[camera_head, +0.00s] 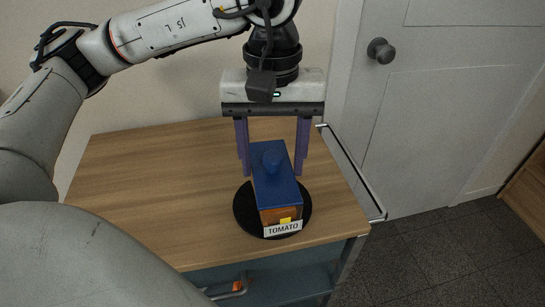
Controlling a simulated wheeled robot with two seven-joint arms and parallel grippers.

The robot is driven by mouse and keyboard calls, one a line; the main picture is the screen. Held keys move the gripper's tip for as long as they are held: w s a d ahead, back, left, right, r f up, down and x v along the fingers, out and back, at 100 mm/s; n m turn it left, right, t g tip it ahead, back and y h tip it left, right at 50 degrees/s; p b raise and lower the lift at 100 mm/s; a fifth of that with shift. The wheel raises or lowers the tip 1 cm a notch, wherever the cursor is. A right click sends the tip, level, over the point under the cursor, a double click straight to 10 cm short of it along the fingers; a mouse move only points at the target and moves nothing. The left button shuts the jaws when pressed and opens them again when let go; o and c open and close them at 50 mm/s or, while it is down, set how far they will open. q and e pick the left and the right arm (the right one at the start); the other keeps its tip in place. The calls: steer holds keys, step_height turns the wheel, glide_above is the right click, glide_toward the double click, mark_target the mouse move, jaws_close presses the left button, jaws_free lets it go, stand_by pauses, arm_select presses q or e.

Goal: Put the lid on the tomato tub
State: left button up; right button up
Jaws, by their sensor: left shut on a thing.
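The tomato tub (280,214) is a brownish-orange box with a white label reading TOMATO (284,228) on its front. It stands on a round black mat (243,212) near the table's front edge. My right gripper is not in view.
The wooden tabletop (150,190) is clear to the left of the mat. A grey door with a knob (381,51) stands behind at right.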

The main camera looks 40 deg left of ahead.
arm_select(q)
steer(key=o, duration=1.6)
steer(key=shift+r, duration=0.15)
steer(key=shift+r+p, duration=2.2)
steer(key=shift+r, duration=1.2)
steer(key=shift+c, duration=0.4)
jaws_close()
